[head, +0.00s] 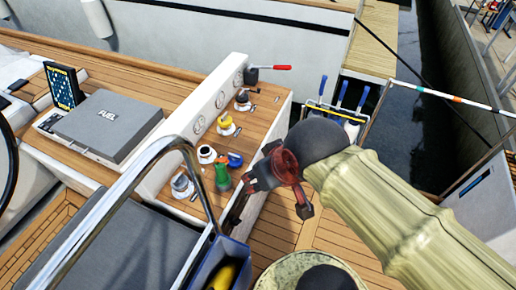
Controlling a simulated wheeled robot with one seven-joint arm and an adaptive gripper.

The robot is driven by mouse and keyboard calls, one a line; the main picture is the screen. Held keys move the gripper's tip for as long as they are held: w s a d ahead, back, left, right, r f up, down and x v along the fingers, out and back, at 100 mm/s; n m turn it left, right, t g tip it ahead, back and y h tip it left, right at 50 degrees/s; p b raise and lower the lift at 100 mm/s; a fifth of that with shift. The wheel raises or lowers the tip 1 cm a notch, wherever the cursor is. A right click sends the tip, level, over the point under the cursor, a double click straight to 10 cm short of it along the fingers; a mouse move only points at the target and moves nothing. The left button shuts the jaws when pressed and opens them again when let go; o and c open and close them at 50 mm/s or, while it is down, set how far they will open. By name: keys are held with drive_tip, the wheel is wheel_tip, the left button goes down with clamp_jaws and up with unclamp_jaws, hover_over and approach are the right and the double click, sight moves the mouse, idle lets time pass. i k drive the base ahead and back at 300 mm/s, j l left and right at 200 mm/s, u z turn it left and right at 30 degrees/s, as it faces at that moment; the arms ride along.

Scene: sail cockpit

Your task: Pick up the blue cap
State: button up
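A small blue cap (235,160) lies on the teak side bench, just right of a white round fitting (206,154) and above a green object (222,178). Whether the cap touches the green object is hard to tell. My gripper (268,211), dark with reddish parts, hangs to the right of the cap and lower in the head view. Its two fingers are spread, with nothing seen between them. One finger is partly dark against the bench edge.
Other fittings, including a yellow-topped one (226,124), stand along the white coaming (213,100). A red-handled lever (270,68) is farther back. A grey FUEL box (108,124) lies left. A chrome rail (130,185) arches in front. Blue-handled tools (341,92) stand beyond my arm.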

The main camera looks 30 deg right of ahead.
sight(233, 164)
drive_tip(key=z, duration=0.2)
drive_tip(key=i+l+u, duration=0.3)
drive_tip(key=l, duration=0.3)
drive_tip(key=i+l+u, duration=0.15)
drive_tip(key=i+l, duration=0.15)
drive_tip(key=i+l+u, duration=0.15)
drive_tip(key=l, duration=0.3)
drive_tip(key=i+l+u, duration=0.1)
drive_tip(key=l, duration=0.25)
drive_tip(key=i+l+u, duration=0.15)
drive_tip(key=l, duration=0.25)
drive_tip(key=i+l+u, duration=0.15)
drive_tip(key=l, duration=0.25)
